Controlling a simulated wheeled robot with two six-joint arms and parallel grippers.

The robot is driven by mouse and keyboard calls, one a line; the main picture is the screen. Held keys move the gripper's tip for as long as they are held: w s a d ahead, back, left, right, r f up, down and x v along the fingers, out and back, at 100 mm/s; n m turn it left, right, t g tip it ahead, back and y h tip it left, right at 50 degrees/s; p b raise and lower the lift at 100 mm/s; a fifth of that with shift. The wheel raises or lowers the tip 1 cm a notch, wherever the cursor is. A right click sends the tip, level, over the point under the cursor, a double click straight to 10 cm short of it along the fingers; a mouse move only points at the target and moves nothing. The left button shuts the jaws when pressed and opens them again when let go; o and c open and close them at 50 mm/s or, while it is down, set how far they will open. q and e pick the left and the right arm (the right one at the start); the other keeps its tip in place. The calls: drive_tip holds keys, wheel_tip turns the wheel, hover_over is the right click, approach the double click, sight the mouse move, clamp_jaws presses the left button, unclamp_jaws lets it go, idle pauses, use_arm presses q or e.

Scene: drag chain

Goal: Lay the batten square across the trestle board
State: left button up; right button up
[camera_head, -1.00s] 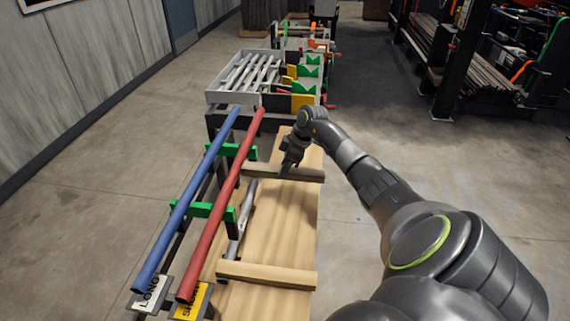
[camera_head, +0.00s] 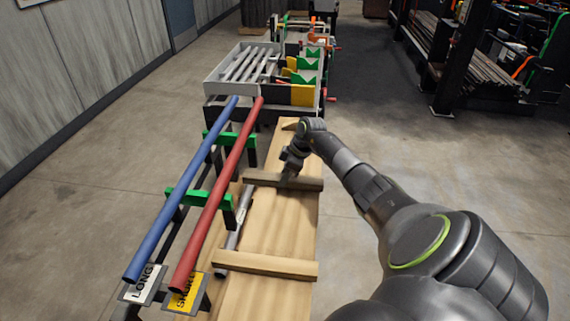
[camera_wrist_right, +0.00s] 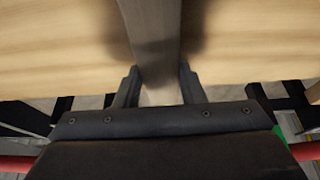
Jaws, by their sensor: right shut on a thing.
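The trestle board (camera_head: 268,222) is a long pale wooden plank running away from me. My right gripper (camera_head: 287,178) is shut around the middle of a brown batten (camera_head: 308,184) that spans the far part of the board. Its left end reaches past the board's left edge. In the right wrist view the batten (camera_wrist_right: 152,30) runs up between the two fingers (camera_wrist_right: 157,85), over the board (camera_wrist_right: 60,55). I cannot tell whether it touches the board. A second, paler batten (camera_head: 265,265) lies across the near part. My left gripper is out of view.
A blue pipe (camera_head: 185,180) and a red pipe (camera_head: 220,190) rest on green supports left of the board, above "LONG" and "SHORT" labels. A grey pipe (camera_head: 232,238) lies at the board's left side. A tray of pipes (camera_head: 245,66) stands beyond.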

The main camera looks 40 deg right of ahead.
drive_tip(key=o, duration=1.1)
drive_tip(key=b+v, duration=0.1)
drive_tip(key=v, duration=1.6)
drive_tip(key=shift+s+r, duration=0.1)
drive_tip(key=shift+s, duration=0.05)
